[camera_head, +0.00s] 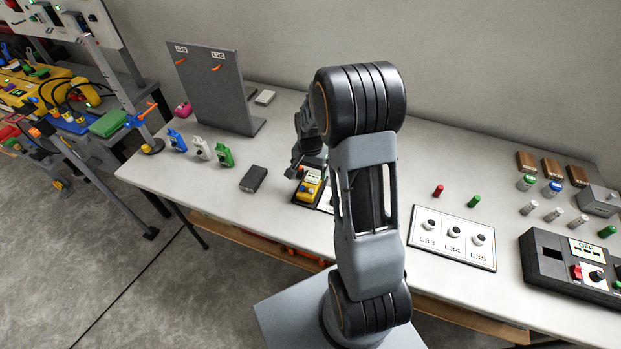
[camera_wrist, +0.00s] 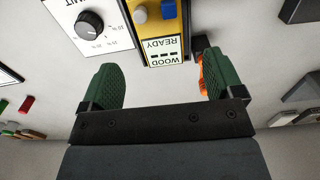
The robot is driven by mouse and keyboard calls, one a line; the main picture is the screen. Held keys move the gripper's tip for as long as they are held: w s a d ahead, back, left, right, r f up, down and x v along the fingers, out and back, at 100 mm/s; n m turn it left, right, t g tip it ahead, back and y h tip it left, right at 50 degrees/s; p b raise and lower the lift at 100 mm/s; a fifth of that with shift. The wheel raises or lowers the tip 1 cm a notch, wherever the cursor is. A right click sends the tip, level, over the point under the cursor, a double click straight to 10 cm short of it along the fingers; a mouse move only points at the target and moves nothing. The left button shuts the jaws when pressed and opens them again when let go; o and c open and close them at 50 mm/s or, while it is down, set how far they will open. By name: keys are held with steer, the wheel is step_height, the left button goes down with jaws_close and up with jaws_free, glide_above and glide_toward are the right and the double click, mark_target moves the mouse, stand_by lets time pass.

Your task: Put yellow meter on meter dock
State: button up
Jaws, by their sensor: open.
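The yellow meter (camera_head: 309,188) lies on a dark base (camera_head: 296,202) near the middle of the bench, partly hidden by my arm. In the wrist view the yellow meter (camera_wrist: 158,45) is at the top, its label reading WOOD READY, with a grey and a blue button. I cannot tell whether the dark base is the meter dock. My gripper (camera_wrist: 156,84) is open, its green fingers apart with nothing between them. The meter's near end lies just beyond the fingertips. In the head view my gripper (camera_head: 295,168) is mostly dark and small beside the meter.
A white panel with a black knob (camera_wrist: 89,24) adjoins the meter on the left. An orange item (camera_wrist: 202,78) is by the right finger. A black box (camera_head: 253,179), a grey upright board (camera_head: 215,90) and a white L33–L35 panel (camera_head: 452,262) stand around.

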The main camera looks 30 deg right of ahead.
mark_target(310, 184)
steer(key=s+a+r+n+t, duration=0.1)
steer(key=s+a+r+n, duration=0.15)
steer(key=r, duration=0.45)
steer(key=s+a+r+n+t, duration=0.1)
steer(key=s+a+r, duration=0.15)
steer(key=r, duration=0.35)
steer(key=s+a+r+n+t, duration=0.1)
steer(key=s+a+r+n, duration=0.1)
steer(key=s, duration=0.3)
steer(key=s+a+r+n, duration=0.2)
steer(key=s+n, duration=0.2)
steer(key=s, duration=0.2)
steer(key=shift+a+r+t, duration=0.25)
steer(key=shift+a+t, duration=0.05)
steer(key=shift+t, duration=0.1)
steer(key=shift+s, duration=0.1)
